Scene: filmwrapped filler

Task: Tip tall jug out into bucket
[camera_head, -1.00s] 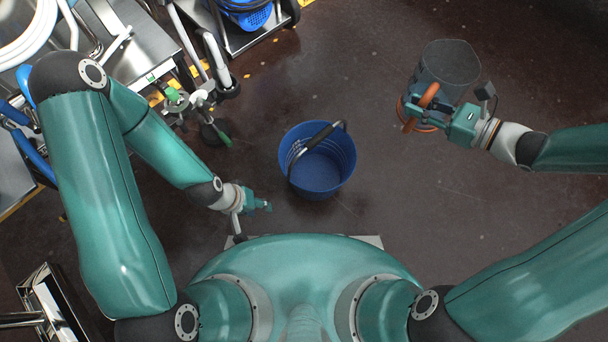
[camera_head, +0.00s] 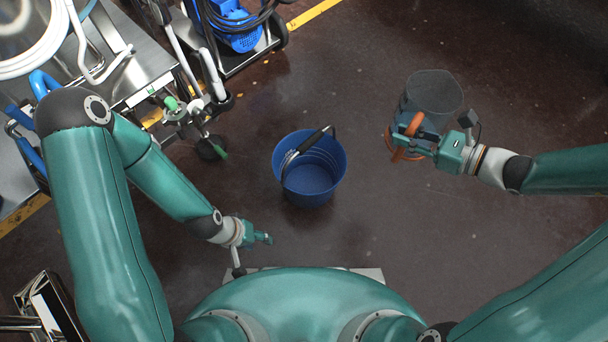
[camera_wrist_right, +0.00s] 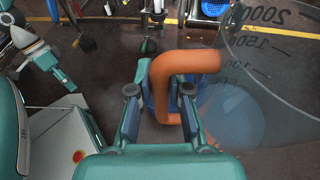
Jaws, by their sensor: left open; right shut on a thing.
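The tall jug (camera_head: 434,92) is clear grey with an orange handle and orange at its lower end. My right gripper (camera_head: 416,140) is shut on its handle and holds it to the right of the bucket, apart from it. In the right wrist view the gripper (camera_wrist_right: 158,100) grips the orange handle (camera_wrist_right: 185,62), beside the clear wall with mirrored scale marks (camera_wrist_right: 275,45). The jug looks near upright; its contents cannot be told. The blue bucket (camera_head: 310,180) stands on the floor, its dark-gripped handle lying across its mouth. My left gripper (camera_head: 262,238) is open and empty, below left of the bucket.
A steel trolley (camera_head: 108,45) with a white hose stands at the upper left. A cart with blue gear (camera_head: 235,30) is at the top, and a stand with green parts (camera_head: 195,115) is left of the bucket. The floor between jug and bucket is clear.

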